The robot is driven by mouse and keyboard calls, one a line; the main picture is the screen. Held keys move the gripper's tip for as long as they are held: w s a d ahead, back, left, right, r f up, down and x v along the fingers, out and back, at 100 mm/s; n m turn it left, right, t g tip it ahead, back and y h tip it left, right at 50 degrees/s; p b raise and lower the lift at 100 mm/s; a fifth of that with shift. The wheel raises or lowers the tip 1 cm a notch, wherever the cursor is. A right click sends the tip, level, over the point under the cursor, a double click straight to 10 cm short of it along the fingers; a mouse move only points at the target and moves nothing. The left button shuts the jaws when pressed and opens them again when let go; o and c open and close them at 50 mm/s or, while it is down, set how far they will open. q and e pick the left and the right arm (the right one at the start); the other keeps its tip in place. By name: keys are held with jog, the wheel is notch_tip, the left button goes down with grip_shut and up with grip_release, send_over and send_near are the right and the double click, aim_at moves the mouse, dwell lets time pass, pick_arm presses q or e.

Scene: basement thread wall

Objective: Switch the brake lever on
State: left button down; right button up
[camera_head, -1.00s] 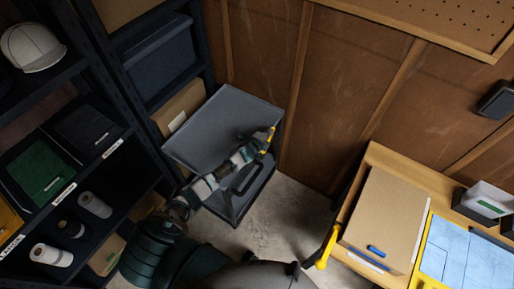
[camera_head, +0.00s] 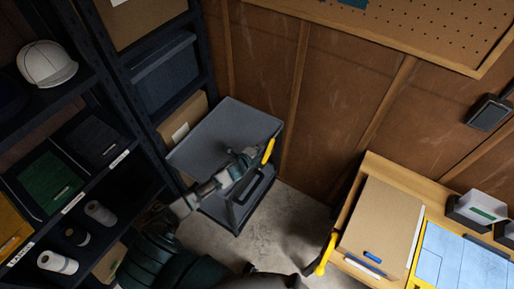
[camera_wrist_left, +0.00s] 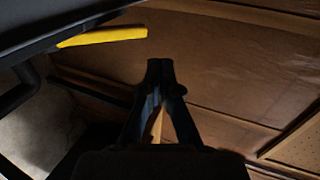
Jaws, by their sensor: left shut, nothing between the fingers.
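The yellow brake lever (camera_head: 268,150) is on the right side of the grey cart (camera_head: 214,130), tilted in the head view. It also shows as a yellow bar (camera_wrist_left: 102,37) at the upper left of the left wrist view. My left gripper (camera_head: 250,156) reaches over the cart from the lower left, with its tip just left of the lever. In the wrist view its fingers (camera_wrist_left: 160,66) are together and empty, pointing at the brown wall and apart from the lever in the picture.
A dark shelf unit (camera_head: 120,75) with a white helmet (camera_head: 47,64) and rolls stands left of the cart. The brown panel wall (camera_head: 330,95) is close behind. A wooden workbench (camera_head: 349,184) with a yellow handle (camera_head: 325,254) is at the right. Bare floor (camera_head: 275,228) lies between.

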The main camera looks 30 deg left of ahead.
pick_arm(q)
jog(key=shift+s+a+r, duration=0.15)
jog(key=shift+s+r, duration=0.85)
jog(key=shift+s, duration=0.15)
pick_arm(e)
jog(key=shift+w+a+r, duration=0.15)
jog(key=shift+w+a, duration=0.05)
jog(key=shift+a, duration=0.1)
